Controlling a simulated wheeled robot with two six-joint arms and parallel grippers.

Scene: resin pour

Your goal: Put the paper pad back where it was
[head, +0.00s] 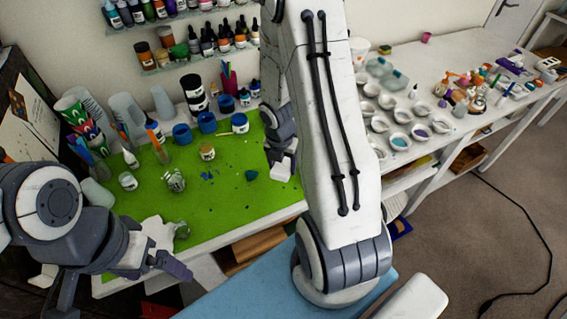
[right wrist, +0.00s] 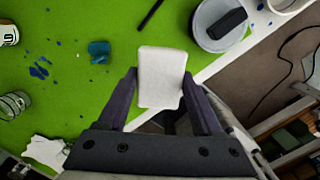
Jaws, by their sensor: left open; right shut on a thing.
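The paper pad (right wrist: 162,76) is a small white block with rounded corners. In the right wrist view it sits between the two dark fingers of my right gripper (right wrist: 160,90), which is shut on it. The pad is over the right edge of the green mat; its height above the mat is hard to tell. In the head view my right gripper (head: 281,158) is left of my white arm link, with a white piece, likely the pad, at its tip. My left gripper (head: 160,262) is open and empty at the table's front left, beside crumpled white paper (head: 157,232).
On the green mat (head: 222,205) are blue cups (head: 182,134), a small jar (head: 207,152), glasses (head: 175,180) and a teal blob (head: 251,175). A pale round tub (right wrist: 218,40) with a black object lies close to the pad's right. Several small bowls (head: 400,142) stand on the right-hand table.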

